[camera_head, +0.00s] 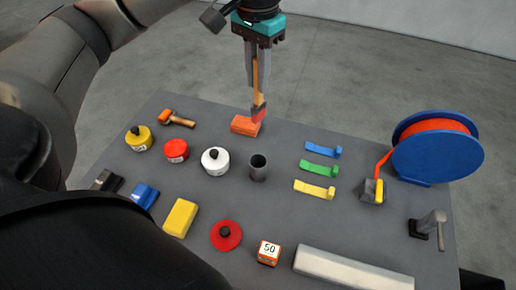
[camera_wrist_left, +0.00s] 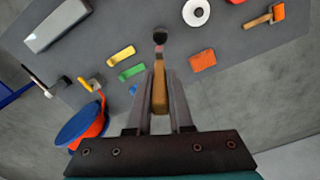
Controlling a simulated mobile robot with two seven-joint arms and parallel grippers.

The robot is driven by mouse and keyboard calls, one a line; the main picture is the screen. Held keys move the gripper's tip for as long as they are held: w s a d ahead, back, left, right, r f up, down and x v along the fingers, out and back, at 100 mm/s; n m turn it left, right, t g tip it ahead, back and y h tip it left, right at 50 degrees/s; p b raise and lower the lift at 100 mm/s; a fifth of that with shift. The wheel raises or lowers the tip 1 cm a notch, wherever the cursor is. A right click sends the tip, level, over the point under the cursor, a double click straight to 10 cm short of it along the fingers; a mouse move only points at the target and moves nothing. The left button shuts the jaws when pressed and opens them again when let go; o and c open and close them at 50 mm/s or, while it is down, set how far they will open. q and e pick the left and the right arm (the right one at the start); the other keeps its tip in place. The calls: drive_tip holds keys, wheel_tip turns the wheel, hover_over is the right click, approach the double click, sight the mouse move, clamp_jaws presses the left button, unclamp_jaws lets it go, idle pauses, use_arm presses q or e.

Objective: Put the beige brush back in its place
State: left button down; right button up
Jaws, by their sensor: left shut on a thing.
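My left gripper (camera_head: 258,88) is shut on the beige brush (camera_head: 256,74), above the far side of the grey table. The brush hangs roughly upright with its reddish end downward. It also shows between the fingers in the left wrist view (camera_wrist_left: 159,92). A dark grey cup (camera_head: 258,168) stands on the table, nearer the head camera than the brush. In the left wrist view the cup (camera_wrist_left: 160,36) lies in line beyond the brush tip. The brush appears apart from the cup. My right gripper is not in view.
An orange block (camera_head: 246,126) lies below the brush. White (camera_head: 215,160), red (camera_head: 176,150) and yellow (camera_head: 139,138) round containers stand left of the cup. Blue, green and yellow hooked pieces (camera_head: 319,170) lie right. A blue reel (camera_head: 437,148) stands at the right edge.

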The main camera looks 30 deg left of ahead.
sight(257, 104)
use_arm(q)
wheel_tip(257, 104, down, 20)
drive_tip(key=p, duration=0.1)
drive_tip(key=shift+r+p, duration=0.15)
drive_tip(key=shift+p, duration=0.15)
drive_tip(key=shift+f+b, duration=0.6)
drive_tip(key=shift+b, duration=0.25)
drive_tip(key=c, duration=0.8)
unclamp_jaws()
drive_tip(key=shift+r, duration=0.15)
wheel_tip(257, 104, up, 13)
